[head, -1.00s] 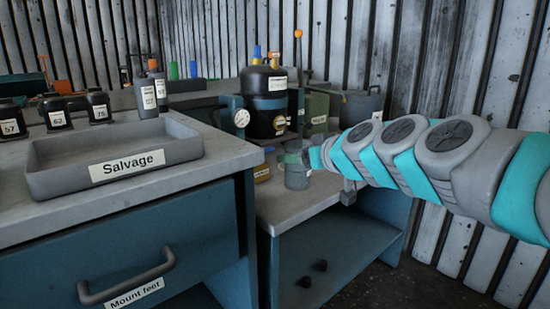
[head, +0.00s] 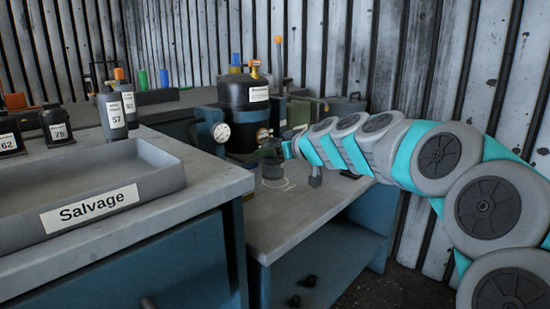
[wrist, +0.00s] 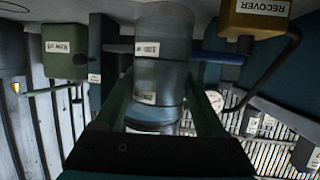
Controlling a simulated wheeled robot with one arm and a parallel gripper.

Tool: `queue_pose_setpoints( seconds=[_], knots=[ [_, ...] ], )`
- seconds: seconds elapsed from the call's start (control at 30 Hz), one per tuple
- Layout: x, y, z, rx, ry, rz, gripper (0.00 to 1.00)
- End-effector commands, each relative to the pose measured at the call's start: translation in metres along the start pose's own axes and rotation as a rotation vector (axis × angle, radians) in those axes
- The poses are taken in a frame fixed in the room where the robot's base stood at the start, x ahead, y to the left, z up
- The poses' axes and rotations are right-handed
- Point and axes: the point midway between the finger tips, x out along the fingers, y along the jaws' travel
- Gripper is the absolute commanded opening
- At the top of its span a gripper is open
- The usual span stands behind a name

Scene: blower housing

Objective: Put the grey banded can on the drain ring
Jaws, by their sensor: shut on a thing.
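The grey banded can (head: 271,160) is in my gripper (head: 285,149) at the end of the arm, over the right-hand bench in the head view. In the wrist view the can (wrist: 160,75) stands between the two fingers (wrist: 160,108), which are shut on it, and pale labels show on its side. The drain ring (head: 280,190) is a thin pale ring on the bench top, just below the can in the head view. The can appears to be above the bench, but the gap is hard to judge.
A black tank (head: 248,115) with a gauge (head: 221,132) stands behind the can. The Salvage tray (head: 150,188) and dark bottles (head: 116,115) are on the left bench. The front of the right bench (head: 285,225) is clear. A yellow Recover box (wrist: 255,18) shows in the wrist view.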

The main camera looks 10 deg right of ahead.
Motion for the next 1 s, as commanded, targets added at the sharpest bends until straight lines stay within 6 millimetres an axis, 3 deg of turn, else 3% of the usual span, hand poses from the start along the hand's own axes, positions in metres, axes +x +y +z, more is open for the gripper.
queue_pose_setpoints(
  seconds=[0.2, 0.4, 0.73, 1.0],
  knots=[
    [0.026, 0.025, -0.006, 0.001, -0.001, 0.002, 0.07],
    [0.037, 0.034, -0.009, 0.0, 0.001, 0.0, 0.07],
    [0.049, 0.034, 0.021, 0.001, 0.001, -0.001, 0.07],
    [0.05, 0.035, 0.024, -0.001, 0.001, 0.0, 0.07]
  ],
)
